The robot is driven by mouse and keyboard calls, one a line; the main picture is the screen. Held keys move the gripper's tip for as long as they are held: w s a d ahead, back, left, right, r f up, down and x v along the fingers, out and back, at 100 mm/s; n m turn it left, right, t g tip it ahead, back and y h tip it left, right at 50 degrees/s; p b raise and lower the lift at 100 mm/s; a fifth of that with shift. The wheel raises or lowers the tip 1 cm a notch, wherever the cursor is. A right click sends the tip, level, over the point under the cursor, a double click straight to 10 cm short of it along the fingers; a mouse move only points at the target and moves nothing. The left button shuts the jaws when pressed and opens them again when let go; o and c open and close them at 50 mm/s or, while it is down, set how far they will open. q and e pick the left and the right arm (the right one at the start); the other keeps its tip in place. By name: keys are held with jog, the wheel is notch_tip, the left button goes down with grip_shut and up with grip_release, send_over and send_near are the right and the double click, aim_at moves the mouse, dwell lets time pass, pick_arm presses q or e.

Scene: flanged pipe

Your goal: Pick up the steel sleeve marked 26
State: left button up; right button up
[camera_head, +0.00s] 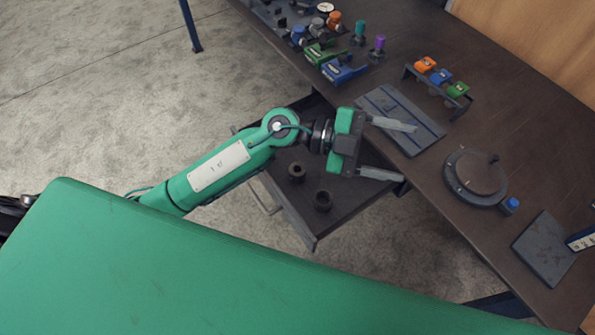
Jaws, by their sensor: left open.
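Two dark, short hollow cylinders, which look like sleeves, stand in the pulled-out drawer (345,205). One sleeve (297,172) is nearer the arm and the other sleeve (323,201) is nearer the drawer's front corner. No number can be read on either, so I cannot tell which is marked 26. My left gripper (406,152) is open and empty. Its two grey fingers point right, over the drawer's inner side and the bench edge, to the right of both sleeves. Part of the drawer is hidden under my left arm. My right gripper is not in view.
The dark bench (450,215) carries a grooved plate (400,118), a round disc fixture (475,177), a square pad (544,248) and a rack with coloured blocks (440,75). Several valves and fittings crowd its far end. Grey floor lies left of the drawer.

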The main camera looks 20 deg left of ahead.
pick_arm(q)
notch_tip(320, 180, down, 7)
jog(key=a+m+g+y, duration=0.1)
jog(key=a+g+y, duration=0.1)
jog(key=y, duration=0.4)
jog(key=n+t+y, duration=0.2)
jog(key=n+y, duration=0.2)
jog(key=y, duration=0.9)
send_near(298, 170)
jog(key=shift+s+a+f, duration=0.1)
jog(key=shift+s+f, duration=0.05)
jog(key=shift+f, duration=0.4)
jog(key=shift+s+a+f, duration=0.1)
jog(key=shift+s+f, duration=0.05)
jog(key=shift+f, duration=0.45)
jog(key=shift+f+p, duration=0.35)
jog(key=shift+f, duration=0.1)
notch_tip(298, 170, down, 4)
jog(key=shift+s+d+r+p, duration=0.15)
jog(key=shift+d+p, duration=0.05)
jog(key=shift+p, duration=0.1)
jog(key=shift+f, duration=0.5)
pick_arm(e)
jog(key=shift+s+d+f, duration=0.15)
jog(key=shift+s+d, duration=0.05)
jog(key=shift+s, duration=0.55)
